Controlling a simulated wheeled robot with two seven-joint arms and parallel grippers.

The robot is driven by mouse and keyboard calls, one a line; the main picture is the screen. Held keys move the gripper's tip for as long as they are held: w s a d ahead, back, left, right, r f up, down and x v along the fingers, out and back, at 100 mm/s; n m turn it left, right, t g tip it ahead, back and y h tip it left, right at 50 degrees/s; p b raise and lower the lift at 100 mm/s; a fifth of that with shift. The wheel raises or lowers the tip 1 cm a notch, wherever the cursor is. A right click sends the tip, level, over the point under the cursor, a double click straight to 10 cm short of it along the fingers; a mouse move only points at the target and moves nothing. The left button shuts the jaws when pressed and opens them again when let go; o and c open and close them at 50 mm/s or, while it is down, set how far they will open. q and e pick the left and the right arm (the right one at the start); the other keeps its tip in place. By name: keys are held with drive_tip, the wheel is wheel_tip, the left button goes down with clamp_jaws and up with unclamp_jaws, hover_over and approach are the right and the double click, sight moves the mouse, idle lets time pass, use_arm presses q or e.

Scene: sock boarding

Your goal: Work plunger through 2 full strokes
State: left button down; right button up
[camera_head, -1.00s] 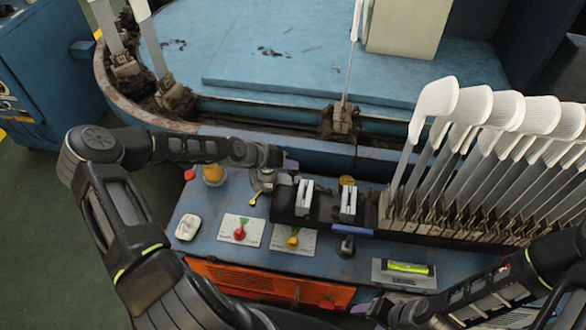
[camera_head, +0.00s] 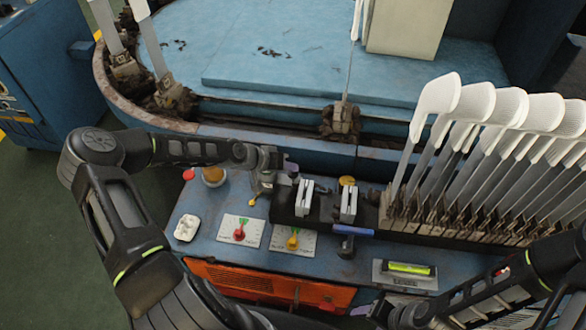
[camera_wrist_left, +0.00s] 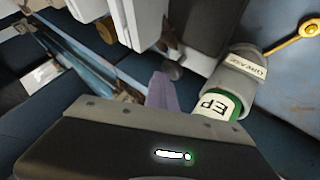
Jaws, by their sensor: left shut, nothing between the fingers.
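A grey-capped grease pump (camera_head: 262,182) stands on the blue bench in the head view. In the left wrist view its grey cap (camera_wrist_left: 241,72) reads GREASE and a green-edged label reads EP. A thin spout with a yellow end (camera_wrist_left: 308,28) comes off it. I cannot make out the plunger clearly. My left gripper (camera_head: 290,168) is shut and empty, right beside the top of the pump. Its purple fingertips (camera_wrist_left: 161,92) show in the left wrist view; whether they touch the pump is unclear. My right gripper (camera_head: 362,309) is low at the front edge, mostly cut off.
White blocks (camera_head: 304,196) on a dark base stand right of the pump. A blue-handled lever (camera_head: 354,231), a red dial (camera_head: 239,234), a yellow dial (camera_head: 292,242) and a spirit level (camera_head: 408,268) are nearer. A rack of white sock forms (camera_head: 440,110) fills the right side.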

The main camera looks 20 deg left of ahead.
sight(290, 174)
use_arm(q)
drive_tip(key=shift+s+f, duration=0.1)
drive_tip(key=shift+f, duration=0.2)
drive_tip(key=shift+r, duration=0.1)
drive_tip(key=shift+r+p, duration=1.05)
drive_tip(key=shift+r, duration=0.65)
wheel_tip(290, 174, up, 5)
drive_tip(key=p, duration=0.3)
idle(3.0)
